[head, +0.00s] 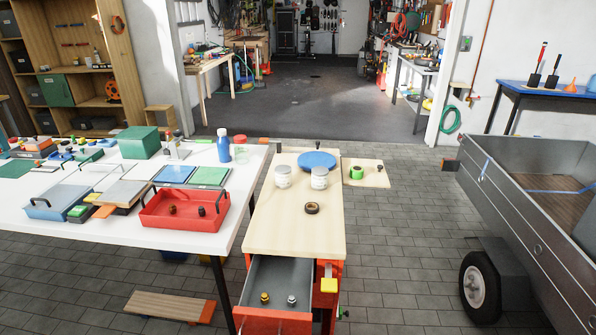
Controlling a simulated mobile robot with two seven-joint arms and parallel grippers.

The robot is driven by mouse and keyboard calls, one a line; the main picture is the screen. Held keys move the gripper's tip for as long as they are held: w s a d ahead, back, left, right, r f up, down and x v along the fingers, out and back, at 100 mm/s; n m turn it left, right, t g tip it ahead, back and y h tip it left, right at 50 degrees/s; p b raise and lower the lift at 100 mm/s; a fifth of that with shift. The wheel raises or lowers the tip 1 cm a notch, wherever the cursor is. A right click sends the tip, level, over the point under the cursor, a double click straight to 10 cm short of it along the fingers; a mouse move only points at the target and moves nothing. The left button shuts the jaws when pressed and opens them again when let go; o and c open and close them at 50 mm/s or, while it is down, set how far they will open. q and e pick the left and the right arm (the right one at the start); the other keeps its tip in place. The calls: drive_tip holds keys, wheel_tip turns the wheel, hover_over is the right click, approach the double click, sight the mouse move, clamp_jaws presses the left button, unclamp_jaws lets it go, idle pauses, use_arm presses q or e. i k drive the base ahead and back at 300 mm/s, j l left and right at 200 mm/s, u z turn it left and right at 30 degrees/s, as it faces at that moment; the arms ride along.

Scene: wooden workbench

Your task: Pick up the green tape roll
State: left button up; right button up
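The green tape roll (357,172) lies on a small wooden side board (371,181) off the right edge of the wooden workbench (275,227). A small dark object (380,167) stands beside it at the board's right. A dark brown roll (312,208) lies on the workbench top, nearer to me. Neither of my grippers shows in the head view, and nothing is seen holding the green roll.
Two white jars (283,177) and a blue disc (317,160) stand on the workbench. Its front drawer (272,322) is pulled out, with small items inside. A white table (115,225) with trays is left; a metal trailer (520,200) is right. Paved floor between workbench and trailer is clear.

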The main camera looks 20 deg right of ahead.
sight(356, 173)
drive_tip(key=l+u, duration=0.15)
drive_tip(key=u, duration=0.3)
drive_tip(key=i+l+u, duration=0.1)
drive_tip(key=l+u, duration=0.15)
drive_tip(key=u, duration=0.15)
drive_tip(key=l+u, duration=0.2)
drive_tip(key=u, duration=0.25)
drive_tip(key=l+u, duration=0.2)
drive_tip(key=u, duration=0.25)
drive_tip(key=k+l+u, duration=0.2)
drive_tip(key=l+u, duration=0.15)
drive_tip(key=l, duration=0.2)
drive_tip(key=k+l+u, duration=0.3)
drive_tip(key=l, duration=0.2)
drive_tip(key=k+l+u, duration=0.2)
drive_tip(key=l+u, duration=0.15)
drive_tip(key=k+l+u, duration=0.45)
drive_tip(key=k+l, duration=1.2)
drive_tip(key=k, duration=0.15)
